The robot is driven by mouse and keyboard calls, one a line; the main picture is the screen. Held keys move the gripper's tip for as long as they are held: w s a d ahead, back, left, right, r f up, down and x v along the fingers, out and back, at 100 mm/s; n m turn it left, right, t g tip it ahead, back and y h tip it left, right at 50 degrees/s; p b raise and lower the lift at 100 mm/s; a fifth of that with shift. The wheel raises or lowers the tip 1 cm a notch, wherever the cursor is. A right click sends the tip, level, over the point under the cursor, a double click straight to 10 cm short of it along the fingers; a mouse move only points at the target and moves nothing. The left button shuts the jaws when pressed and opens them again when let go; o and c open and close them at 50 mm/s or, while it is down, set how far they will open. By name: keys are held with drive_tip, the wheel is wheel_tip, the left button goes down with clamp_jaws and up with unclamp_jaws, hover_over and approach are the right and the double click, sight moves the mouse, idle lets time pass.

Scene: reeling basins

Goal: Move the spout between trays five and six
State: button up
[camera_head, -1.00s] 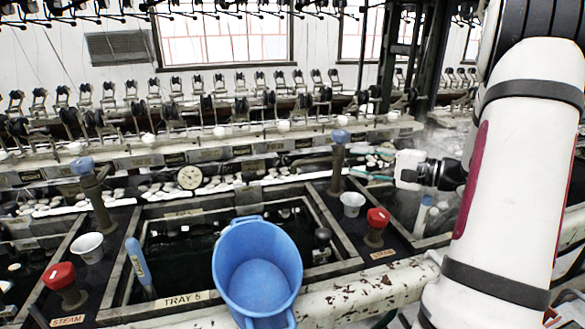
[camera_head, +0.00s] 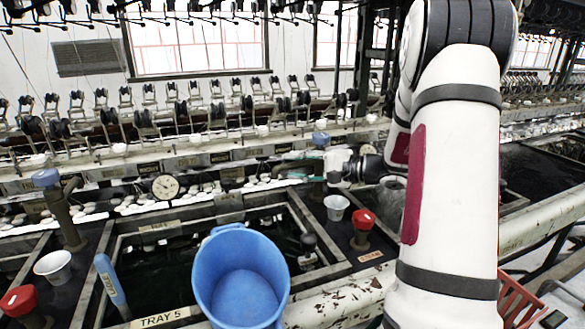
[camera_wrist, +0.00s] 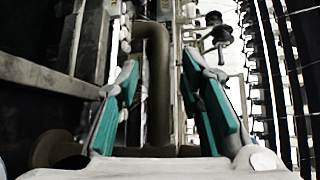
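The spout is a dark pipe with a blue cap (camera_head: 320,139), standing on the divider to the right of tray five (camera_head: 222,214). Tray six, to its right, is mostly hidden by my arm. My gripper (camera_head: 300,156) reaches in from the right at the spout's height, just below the cap, with its teal fingers pointing left. In the wrist view my gripper (camera_wrist: 170,95) is open, and the bent spout pipe (camera_wrist: 158,90) shows between the teal pads with gaps beside it. Contact cannot be told.
A blue bucket (camera_head: 240,275) stands at tray five's front edge. A white cup (camera_head: 337,207) and a red steam valve (camera_head: 362,225) sit on the divider in front of the spout. A gauge (camera_head: 166,187) and reeling gear line the back. An orange crate (camera_head: 518,302) stands at right.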

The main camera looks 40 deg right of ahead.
drive_tip(key=shift+w+a, duration=0.35)
drive_tip(key=shift+w, duration=0.2)
clamp_jaws()
drive_tip(key=shift+d+f, duration=0.1)
